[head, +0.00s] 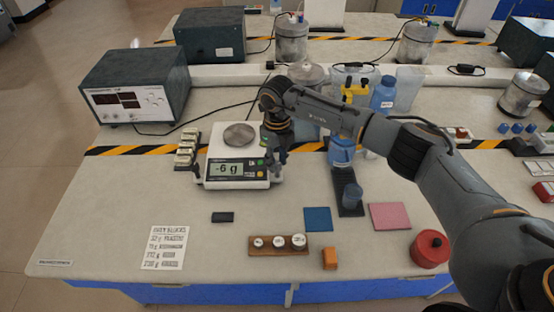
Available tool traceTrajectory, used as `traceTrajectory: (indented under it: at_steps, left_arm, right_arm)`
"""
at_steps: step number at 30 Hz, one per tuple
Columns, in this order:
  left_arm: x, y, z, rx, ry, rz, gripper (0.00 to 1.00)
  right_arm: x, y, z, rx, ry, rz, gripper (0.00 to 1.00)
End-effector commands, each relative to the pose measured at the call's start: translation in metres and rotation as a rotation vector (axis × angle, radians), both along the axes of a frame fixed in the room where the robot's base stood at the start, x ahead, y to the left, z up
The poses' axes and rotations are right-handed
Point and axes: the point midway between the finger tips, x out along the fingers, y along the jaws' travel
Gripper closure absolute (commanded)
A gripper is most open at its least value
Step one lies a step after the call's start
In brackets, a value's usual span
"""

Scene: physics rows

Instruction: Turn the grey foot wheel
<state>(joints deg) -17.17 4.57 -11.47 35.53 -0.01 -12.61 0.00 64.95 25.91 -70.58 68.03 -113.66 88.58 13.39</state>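The white balance (213,182) stands near the middle of the bench. A round grey pan (239,135) is on top, and its display (233,169) reads -6 g. My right gripper (277,167) points down at the front right corner of the balance, close beside the buttons. Its fingers are small and dark here, and I cannot tell whether they are open or touch the balance. I cannot make out the grey foot wheel clearly; the gripper covers part of that corner. My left gripper is not in view.
A grey instrument box (135,86) stands at the back left. A weight block (279,244), an orange block (330,258), a blue mat (318,219), a pink mat (390,216) and a red canister (430,248) are in front. Bottles (384,94) stand behind my arm.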

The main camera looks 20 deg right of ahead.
Motion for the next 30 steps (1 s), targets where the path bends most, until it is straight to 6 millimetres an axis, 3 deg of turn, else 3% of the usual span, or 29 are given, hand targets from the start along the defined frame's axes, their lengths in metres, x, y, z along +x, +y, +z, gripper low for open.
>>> traceTrajectory:
  at_steps: [14,30]
  left_arm:
    - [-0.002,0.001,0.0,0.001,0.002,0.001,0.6]
    - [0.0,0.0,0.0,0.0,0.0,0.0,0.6]
  right_arm:
    - [0.001,0.0,0.008,0.001,-0.002,0.001,0.53]
    - [0.001,0.0,0.108,0.001,-0.003,0.0,0.53]
